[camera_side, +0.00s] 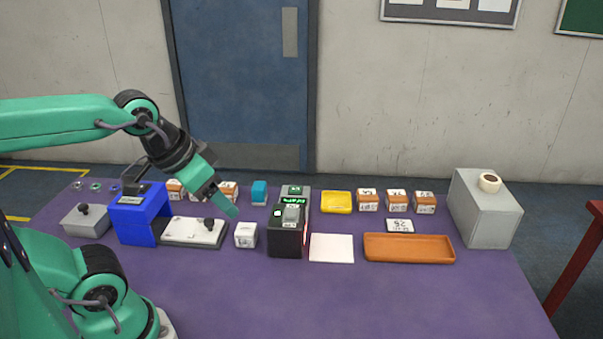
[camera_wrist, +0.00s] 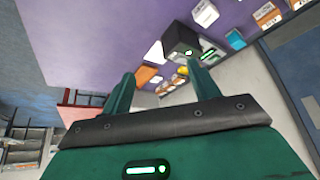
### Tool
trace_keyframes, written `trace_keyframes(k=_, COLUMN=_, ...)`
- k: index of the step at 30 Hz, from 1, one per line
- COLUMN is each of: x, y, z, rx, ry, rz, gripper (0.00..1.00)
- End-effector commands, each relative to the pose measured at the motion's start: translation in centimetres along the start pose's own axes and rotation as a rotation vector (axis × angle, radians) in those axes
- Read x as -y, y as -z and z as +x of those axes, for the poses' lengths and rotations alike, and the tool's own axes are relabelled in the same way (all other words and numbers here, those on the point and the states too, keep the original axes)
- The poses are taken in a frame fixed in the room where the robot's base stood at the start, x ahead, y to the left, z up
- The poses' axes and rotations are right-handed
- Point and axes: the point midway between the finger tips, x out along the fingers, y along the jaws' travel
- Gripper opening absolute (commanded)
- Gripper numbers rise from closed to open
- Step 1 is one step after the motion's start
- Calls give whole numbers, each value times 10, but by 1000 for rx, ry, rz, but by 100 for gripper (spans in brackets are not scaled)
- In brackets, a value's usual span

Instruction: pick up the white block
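The white block (camera_side: 246,235), a small cube with faint dark marks on its front, stands on the purple table between a white-topped board and a black device. It shows near the top edge of the wrist view (camera_wrist: 205,13). My gripper (camera_side: 228,207) is in the air above and slightly left of the block, tilted down to the right. In the wrist view my gripper (camera_wrist: 161,71) has its two green fingers apart with nothing between them. The block is outside the fingers, up and to the right in that view.
The black device (camera_side: 286,238) with green displays stands just right of the block. The white-topped board (camera_side: 193,232) with a dark knob lies left of it. A white pad (camera_side: 331,248) and orange tray (camera_side: 408,248) lie farther right. Bare table lies in front.

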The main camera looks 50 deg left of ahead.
Motion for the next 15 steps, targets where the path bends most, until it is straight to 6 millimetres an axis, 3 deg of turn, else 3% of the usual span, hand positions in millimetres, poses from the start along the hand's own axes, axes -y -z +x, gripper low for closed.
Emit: trace_keyframes(k=15, x=2, y=3, z=3, rx=13, ry=5, rz=-20, gripper=71)
